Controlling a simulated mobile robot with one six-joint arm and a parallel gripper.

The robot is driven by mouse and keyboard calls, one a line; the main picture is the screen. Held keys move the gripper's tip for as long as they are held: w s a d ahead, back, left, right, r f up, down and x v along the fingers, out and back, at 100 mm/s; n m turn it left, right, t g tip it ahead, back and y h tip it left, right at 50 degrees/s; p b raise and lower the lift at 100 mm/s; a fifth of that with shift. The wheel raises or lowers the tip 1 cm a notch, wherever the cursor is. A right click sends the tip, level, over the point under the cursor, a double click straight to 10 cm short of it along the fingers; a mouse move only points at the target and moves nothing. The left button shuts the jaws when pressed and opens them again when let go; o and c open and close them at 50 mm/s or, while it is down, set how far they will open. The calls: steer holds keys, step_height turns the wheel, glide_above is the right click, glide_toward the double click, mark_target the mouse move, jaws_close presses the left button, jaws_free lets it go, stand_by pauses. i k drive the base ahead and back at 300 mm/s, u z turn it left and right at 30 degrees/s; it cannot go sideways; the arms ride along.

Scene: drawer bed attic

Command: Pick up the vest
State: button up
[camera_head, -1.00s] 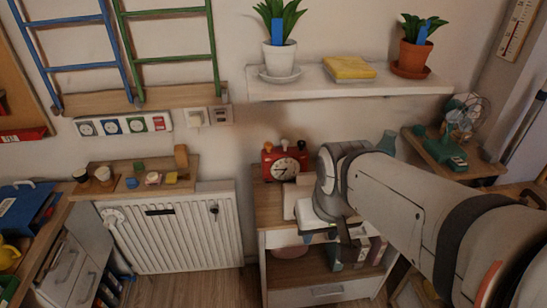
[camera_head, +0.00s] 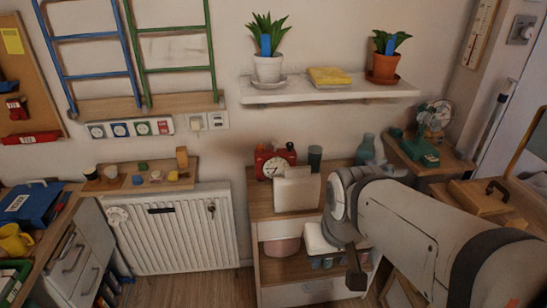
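I cannot make out anything that is surely a vest. A folded yellow cloth-like item (camera_head: 329,77) lies on the white wall shelf (camera_head: 290,97) between two potted plants; I cannot tell whether it is the vest. My arm reaches in from the lower right. My gripper (camera_head: 356,277) is at its end, low in front of the small wooden cabinet, well below the shelf. Its fingers are small and dark, and I cannot tell whether they are open or shut. I see nothing held in it.
The cabinet top (camera_head: 255,203) bears a red clock (camera_head: 272,168), a pale upright block (camera_head: 297,190), a dark cup and a vase (camera_head: 366,150). A radiator (camera_head: 180,235) stands left of it. A green fan (camera_head: 424,148) and a wooden case (camera_head: 487,200) are at right.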

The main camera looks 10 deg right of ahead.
mark_target(299, 189)
steer(key=z, duration=0.2)
steer(key=i, duration=0.9)
steer(key=u, duration=0.2)
